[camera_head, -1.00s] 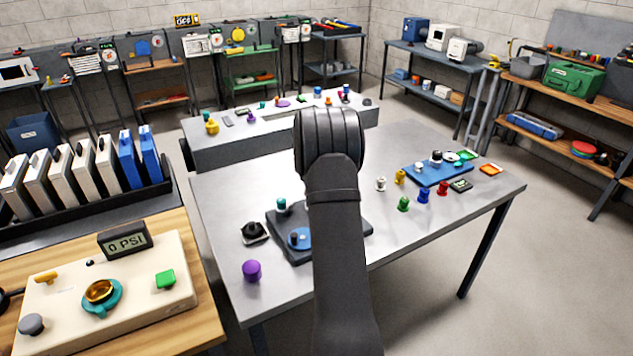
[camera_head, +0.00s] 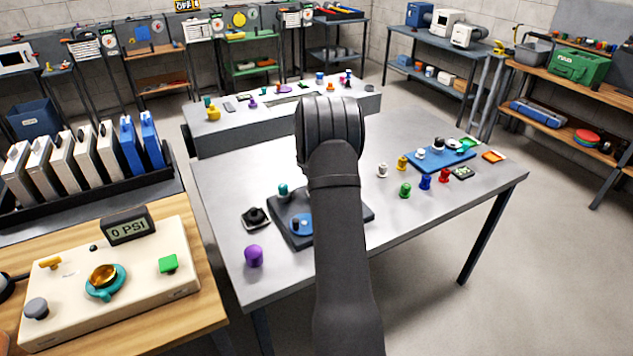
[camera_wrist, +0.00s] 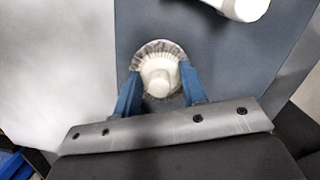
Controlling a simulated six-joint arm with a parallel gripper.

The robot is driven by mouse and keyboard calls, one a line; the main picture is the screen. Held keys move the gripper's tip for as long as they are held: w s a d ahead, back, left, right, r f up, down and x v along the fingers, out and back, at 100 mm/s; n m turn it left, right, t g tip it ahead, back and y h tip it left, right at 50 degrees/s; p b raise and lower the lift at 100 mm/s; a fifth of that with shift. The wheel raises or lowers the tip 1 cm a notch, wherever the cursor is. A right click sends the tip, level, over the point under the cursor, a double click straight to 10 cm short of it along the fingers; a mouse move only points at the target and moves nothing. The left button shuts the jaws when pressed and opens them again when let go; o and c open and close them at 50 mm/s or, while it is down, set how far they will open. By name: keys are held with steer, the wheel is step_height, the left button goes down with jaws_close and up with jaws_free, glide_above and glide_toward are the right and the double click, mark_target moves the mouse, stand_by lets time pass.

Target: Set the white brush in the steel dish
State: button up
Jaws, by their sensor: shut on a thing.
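In the wrist view my gripper (camera_wrist: 160,82) has its two blue fingers closed on a white, rounded brush (camera_wrist: 158,74). A pale fluted ring surrounds the brush; I cannot tell whether it is bristles or a dish rim. A dark blue-grey surface lies behind it. In the head view my arm hides the gripper and the brush. I cannot clearly pick out the steel dish in either view.
A dark tray (camera_head: 350,211) with a blue round piece (camera_head: 301,224) lies partly behind my arm. A purple knob (camera_head: 253,256) stands in front. A blue board (camera_head: 428,162) with small parts lies at right. Coloured pegs stand near it. A white rounded thing (camera_wrist: 245,6) shows in the wrist view.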

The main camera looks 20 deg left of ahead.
steer(key=shift+o, duration=0.2)
steer(key=shift+f, duration=0.7)
steer(key=shift+s+f, duration=0.15)
steer(key=shift+f, duration=0.3)
steer(key=o, duration=0.9)
steer(key=shift+o, duration=0.7)
steer(key=shift+d, duration=0.2)
step_height(320, 180, up, 19)
steer(key=s+a, duration=0.1)
steer(key=s, duration=0.1)
steer(key=shift+a+f, duration=0.2)
steer(key=shift+a, duration=0.05)
